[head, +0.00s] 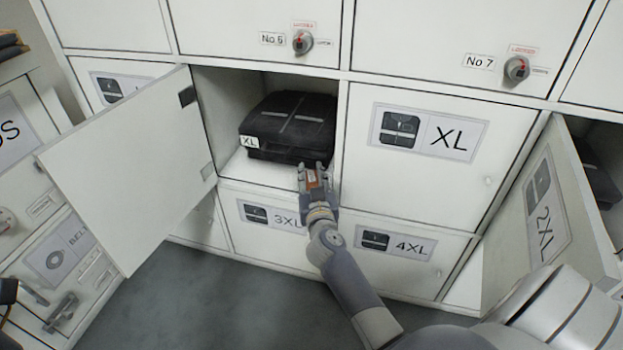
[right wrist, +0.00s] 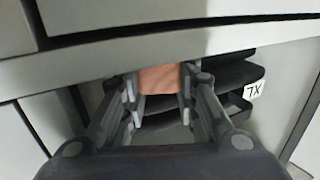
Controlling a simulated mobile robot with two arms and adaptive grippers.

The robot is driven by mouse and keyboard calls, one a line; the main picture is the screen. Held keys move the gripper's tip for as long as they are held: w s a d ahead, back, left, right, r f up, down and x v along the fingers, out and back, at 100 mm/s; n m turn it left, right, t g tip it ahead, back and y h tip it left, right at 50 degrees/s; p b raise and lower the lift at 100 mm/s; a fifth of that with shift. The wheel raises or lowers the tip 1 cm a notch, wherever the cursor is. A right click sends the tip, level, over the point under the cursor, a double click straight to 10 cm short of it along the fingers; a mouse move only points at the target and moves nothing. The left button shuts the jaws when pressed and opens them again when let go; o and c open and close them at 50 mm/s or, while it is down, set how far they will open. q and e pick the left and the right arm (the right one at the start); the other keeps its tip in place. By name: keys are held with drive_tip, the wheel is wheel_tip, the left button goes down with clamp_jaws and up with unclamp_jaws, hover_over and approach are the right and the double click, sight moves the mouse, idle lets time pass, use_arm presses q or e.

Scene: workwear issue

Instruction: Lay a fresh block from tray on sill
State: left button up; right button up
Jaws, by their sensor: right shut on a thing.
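My right gripper (head: 314,172) is at the front edge of an open XL compartment, in front of its dark folded garments. It is shut on a small orange-brown block (head: 312,181). The block also shows between the fingers in the right wrist view (right wrist: 159,78). The compartment's white floor edge (head: 240,172), which may be the sill, lies left of the gripper. Whether the block touches it I cannot tell. The tray cannot be made out in these views. My left gripper is not in view.
Dark folded garments (head: 290,122) with an XL tag fill the compartment. Its door (head: 128,165) stands open at left. A 2XL door (head: 545,215) stands open at right. Closed XL (head: 420,190), 3XL and 4XL doors surround the gripper. Grey floor (head: 220,300) is clear below.

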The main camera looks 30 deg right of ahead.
drive_tip(key=shift+f, duration=0.15)
drive_tip(key=o, duration=0.6)
